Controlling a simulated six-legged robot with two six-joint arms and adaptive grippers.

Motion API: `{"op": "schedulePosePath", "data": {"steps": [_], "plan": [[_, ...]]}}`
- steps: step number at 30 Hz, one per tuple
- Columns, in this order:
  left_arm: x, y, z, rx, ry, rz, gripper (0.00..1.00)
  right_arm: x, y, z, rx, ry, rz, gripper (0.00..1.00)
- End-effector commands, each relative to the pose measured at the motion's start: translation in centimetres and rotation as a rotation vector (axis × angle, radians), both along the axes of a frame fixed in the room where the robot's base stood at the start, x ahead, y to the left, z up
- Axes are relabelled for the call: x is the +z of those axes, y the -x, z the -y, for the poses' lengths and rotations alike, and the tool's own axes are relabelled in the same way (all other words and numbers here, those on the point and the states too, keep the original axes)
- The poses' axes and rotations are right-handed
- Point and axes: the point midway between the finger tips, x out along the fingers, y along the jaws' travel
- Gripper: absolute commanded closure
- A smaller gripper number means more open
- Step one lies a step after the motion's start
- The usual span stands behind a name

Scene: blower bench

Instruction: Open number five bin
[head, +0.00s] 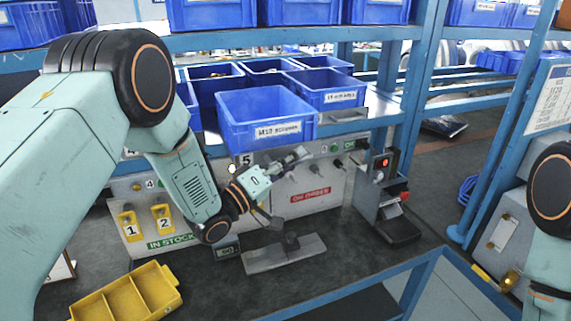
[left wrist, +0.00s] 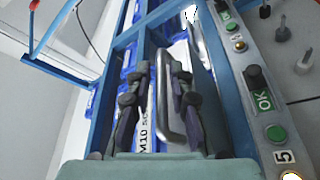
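The blue bin labelled M10 screws (head: 265,107) sits at the front of the shelf, above the number 5 plate (head: 246,160). Part of its front and white label (left wrist: 146,138) show in the left wrist view, where a 5 plate (left wrist: 285,157) is also seen. My left gripper (head: 290,178) is below the bin's front in the head view. In the left wrist view its two fingers (left wrist: 161,85) are apart. A metal handle (left wrist: 163,100) shows between them, partly covered by the right-hand finger; contact cannot be told. My right gripper is out of view.
Other blue bins (head: 330,87) stand beside and behind. A panel with an OK button (left wrist: 264,101) runs along the shelf. A yellow divided tray (head: 125,295) lies on the bench at lower left. A small device (head: 385,195) stands to the right.

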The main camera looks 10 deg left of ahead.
Motion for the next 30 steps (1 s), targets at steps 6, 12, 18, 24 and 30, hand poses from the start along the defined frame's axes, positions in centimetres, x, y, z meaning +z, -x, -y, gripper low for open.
{"op": "schedulePosePath", "data": {"steps": [6,12,18,24,30], "plan": [[-0.6,2.1,-1.8,0.004,0.004,-0.004,0.79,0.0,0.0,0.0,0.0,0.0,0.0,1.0],[-1.5,5.3,-4.4,0.007,0.005,-0.004,0.79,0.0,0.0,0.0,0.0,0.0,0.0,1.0],[-2.2,7.8,-6.3,0.005,0.007,-0.002,0.79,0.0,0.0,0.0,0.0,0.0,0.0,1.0],[-2.5,9.0,-7.2,0.003,0.004,-0.001,0.79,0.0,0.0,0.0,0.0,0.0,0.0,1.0],[-2.6,9.3,-7.3,0.001,0.003,0.0,0.79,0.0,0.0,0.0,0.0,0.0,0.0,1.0]]}}
